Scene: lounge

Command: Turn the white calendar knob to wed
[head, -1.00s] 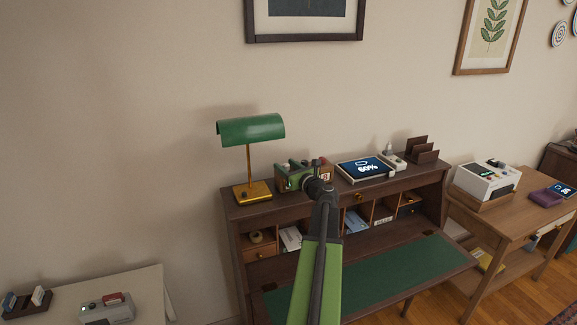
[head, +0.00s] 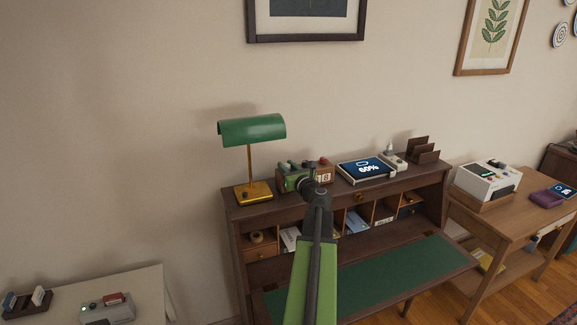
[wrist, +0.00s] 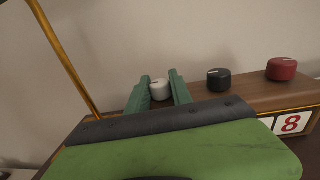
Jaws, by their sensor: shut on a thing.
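The wooden calendar (head: 325,177) stands on top of the dark desk, with number cards reading 18 on its front. In the wrist view, its white knob (wrist: 160,91) sits between the two green fingers of my gripper (wrist: 161,80). My gripper is shut on this knob from above the calendar's left end. A black knob (wrist: 219,81) and a red knob (wrist: 282,70) stand to the right along the calendar's top. The left part of the calendar's front is hidden behind my gripper, so I cannot read the weekday.
A green lamp (head: 252,130) stands just left of the calendar, its brass stem (wrist: 62,55) close by in the wrist view. A tablet (head: 365,169) reading 60% lies to the right. Behind is bare wall.

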